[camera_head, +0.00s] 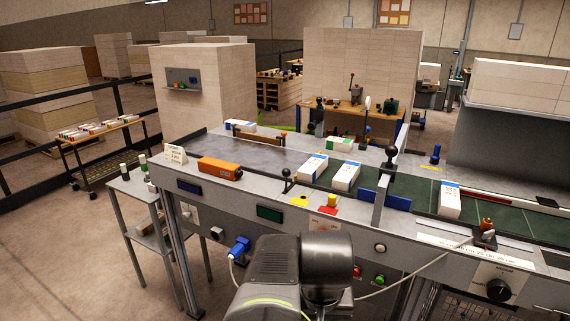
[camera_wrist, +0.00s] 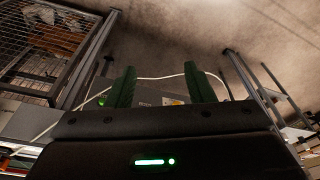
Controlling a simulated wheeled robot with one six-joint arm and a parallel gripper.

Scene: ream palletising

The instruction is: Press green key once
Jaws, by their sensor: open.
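The green key (camera_head: 380,279) is a small round button low on the front panel of the conveyor bench. A red button (camera_head: 357,271) sits just left of it, partly beside my arm. In the wrist view, my gripper (camera_wrist: 159,68) has its two green fingers wide apart with nothing between them. A grey panel (camera_wrist: 148,98) lies beyond the fingers, with a small green spot (camera_wrist: 102,100) just left of the left finger; it looks like the green key. The fingers appear apart from the panel, though the distance is hard to tell. My arm hides the gripper in the head view.
A pale round button (camera_head: 379,247) sits higher on the panel, and a black knob (camera_head: 498,290) is at right. A white cable (camera_head: 415,275) crosses the panel front, also showing in the wrist view (camera_wrist: 160,77). Wrapped reams (camera_head: 346,176) lie on the conveyor above.

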